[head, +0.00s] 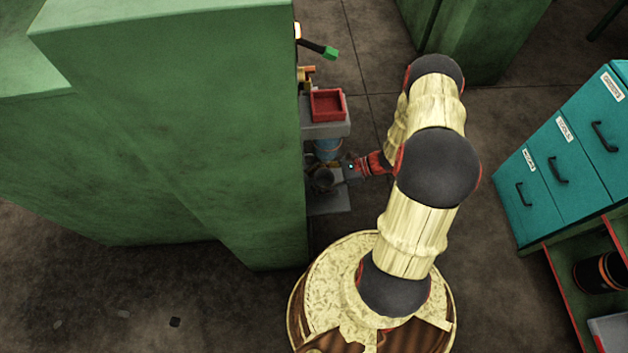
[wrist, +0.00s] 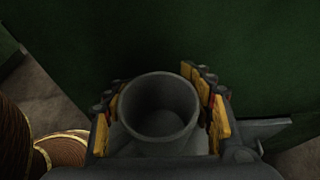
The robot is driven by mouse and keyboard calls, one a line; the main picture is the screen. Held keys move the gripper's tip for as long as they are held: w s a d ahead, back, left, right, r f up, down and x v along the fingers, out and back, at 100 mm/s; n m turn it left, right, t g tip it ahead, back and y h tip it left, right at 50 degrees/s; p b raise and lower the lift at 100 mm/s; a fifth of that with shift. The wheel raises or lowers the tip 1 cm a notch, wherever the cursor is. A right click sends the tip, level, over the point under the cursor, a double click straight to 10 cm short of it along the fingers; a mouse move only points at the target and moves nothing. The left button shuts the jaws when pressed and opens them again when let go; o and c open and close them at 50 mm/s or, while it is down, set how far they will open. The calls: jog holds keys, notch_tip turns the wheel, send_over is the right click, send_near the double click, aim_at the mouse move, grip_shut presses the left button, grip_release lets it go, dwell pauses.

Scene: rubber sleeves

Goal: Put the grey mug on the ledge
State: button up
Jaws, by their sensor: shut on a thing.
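The grey mug (wrist: 158,128) is upright between the yellow-padded fingers of my gripper (wrist: 157,86) in the wrist view, its round opening facing the camera and looking empty. My gripper is shut on its sides. In the head view the mug (head: 323,179) is small and dark at the end of my gripper (head: 336,176), close to the green cabinet's right side. A grey ledge (head: 331,203) juts from that side, just below the mug in the picture. I cannot tell whether the mug touches it. A grey surface (wrist: 262,130) shows right of the gripper in the wrist view.
Another grey ledge (head: 326,130) farther back carries a red tray (head: 328,105). The tall green cabinet (head: 190,120) blocks the left.

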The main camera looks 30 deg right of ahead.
jog(key=shift+f, duration=0.1)
jog(key=o, duration=0.8)
jog(key=shift+f, duration=0.1)
jog(key=shift+c, duration=0.2)
jog(key=o, duration=0.6)
jog(key=shift+c, duration=0.2)
jog(key=shift+r, duration=0.3)
jog(key=p+v, duration=0.3)
jog(key=v, duration=0.7)
jog(key=shift+d, duration=0.2)
jog(key=shift+p+v, duration=0.3)
jog(key=shift+v, duration=0.5)
